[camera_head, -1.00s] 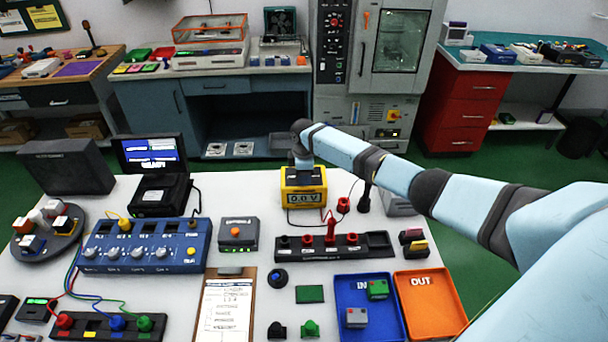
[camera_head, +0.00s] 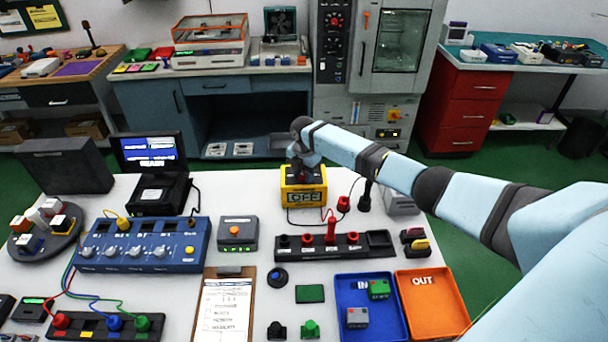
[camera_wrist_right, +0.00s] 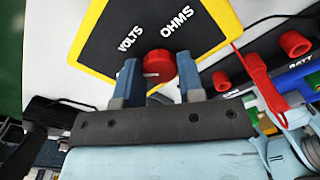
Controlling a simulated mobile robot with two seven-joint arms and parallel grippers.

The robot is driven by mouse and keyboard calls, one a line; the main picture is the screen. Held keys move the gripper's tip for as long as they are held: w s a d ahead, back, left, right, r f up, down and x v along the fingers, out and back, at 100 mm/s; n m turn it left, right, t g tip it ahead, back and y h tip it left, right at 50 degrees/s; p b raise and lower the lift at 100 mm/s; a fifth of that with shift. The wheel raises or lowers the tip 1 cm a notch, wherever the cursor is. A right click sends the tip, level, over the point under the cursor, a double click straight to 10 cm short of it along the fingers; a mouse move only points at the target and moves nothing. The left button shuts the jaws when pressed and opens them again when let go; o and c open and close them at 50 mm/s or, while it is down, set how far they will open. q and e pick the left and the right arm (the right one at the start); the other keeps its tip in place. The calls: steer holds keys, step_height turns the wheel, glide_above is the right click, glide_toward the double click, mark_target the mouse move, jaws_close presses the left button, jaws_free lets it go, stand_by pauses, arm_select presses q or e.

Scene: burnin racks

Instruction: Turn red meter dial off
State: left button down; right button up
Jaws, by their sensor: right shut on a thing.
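The yellow meter (camera_head: 303,198) stands at the back middle of the white table, with its display reading "OFF". In the right wrist view its black top plate (camera_wrist_right: 110,55) shows the words "VOLTS" and "OHMS" beside the red dial (camera_wrist_right: 160,66). My right gripper (camera_wrist_right: 158,80) is over the meter, its two blue fingers on either side of the red dial and shut on it. In the head view the right gripper (camera_head: 303,170) hides the dial. My left gripper is in neither view.
A black strip with red plugs (camera_head: 331,246) lies in front of the meter, with red leads running to it. A blue panel with knobs (camera_head: 150,262) is at the left. A blue tray (camera_head: 350,318) and an orange tray (camera_head: 432,300) are at the front right.

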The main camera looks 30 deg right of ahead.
mark_target(304, 175)
steer(key=shift+n, duration=1.3)
steer(key=o, duration=0.9)
step_height(304, 175, up, 14)
steer(key=shift+b, duration=1)
